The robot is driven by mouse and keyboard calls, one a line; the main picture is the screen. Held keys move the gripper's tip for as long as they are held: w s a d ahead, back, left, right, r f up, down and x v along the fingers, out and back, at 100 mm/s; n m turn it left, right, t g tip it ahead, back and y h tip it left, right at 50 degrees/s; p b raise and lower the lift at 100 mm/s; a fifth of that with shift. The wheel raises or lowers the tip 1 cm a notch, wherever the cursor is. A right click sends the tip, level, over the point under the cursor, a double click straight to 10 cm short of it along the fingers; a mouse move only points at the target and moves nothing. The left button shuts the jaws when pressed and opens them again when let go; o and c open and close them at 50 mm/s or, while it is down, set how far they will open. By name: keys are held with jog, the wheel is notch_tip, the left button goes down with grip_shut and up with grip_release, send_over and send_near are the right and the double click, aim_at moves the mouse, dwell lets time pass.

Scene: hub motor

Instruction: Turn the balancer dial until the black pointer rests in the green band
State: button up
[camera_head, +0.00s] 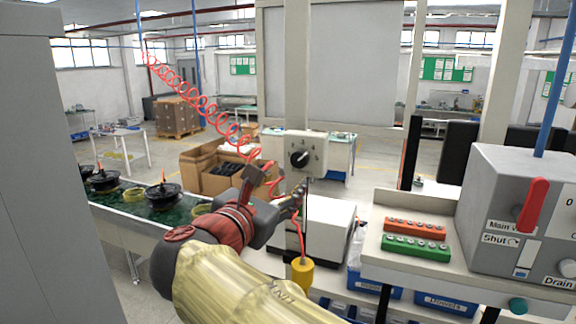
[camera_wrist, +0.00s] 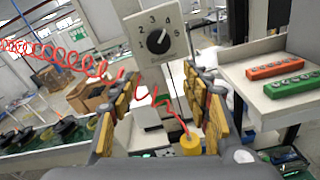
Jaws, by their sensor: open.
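The balancer dial is a black round knob (camera_head: 299,158) on a pale box fixed to an upright post. In the wrist view the knob (camera_wrist: 157,41) has a white mark pointing up and to the right, with numbers around it. I cannot make out a separate black pointer or a green band in either view. My gripper (camera_head: 301,190) is just below the dial box in the head view. In the wrist view my gripper (camera_wrist: 163,98) is open, its yellow-padded fingers wide apart and empty, with the dial beyond and above them, apart from it.
A red cord runs down to a yellow cylinder (camera_head: 302,274), below my gripper. A grey panel box (camera_head: 512,220) with a red lever and a shelf with orange (camera_head: 414,229) and green (camera_head: 416,248) blocks stand right. A green conveyor (camera_head: 135,213) with black motor parts lies left.

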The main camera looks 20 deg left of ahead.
aim_at(298, 162)
jog(key=w+r+n, duration=0.1)
jog(key=w, duration=0.1)
jog(key=w+d+n+p, duration=0.1)
jog(key=w, duration=0.2)
jog(key=w+r+n, duration=0.1)
jog(key=w, duration=0.1)
jog(key=shift+w+d+r+t+p, duration=0.2)
jog(key=shift+w+r+t+p, duration=0.1)
jog(key=shift+r+t, duration=0.1)
jog(key=shift+s, duration=0.1)
jog(key=c, duration=0.3)
jog(key=c, duration=0.7)
jog(key=shift+c, duration=0.8)
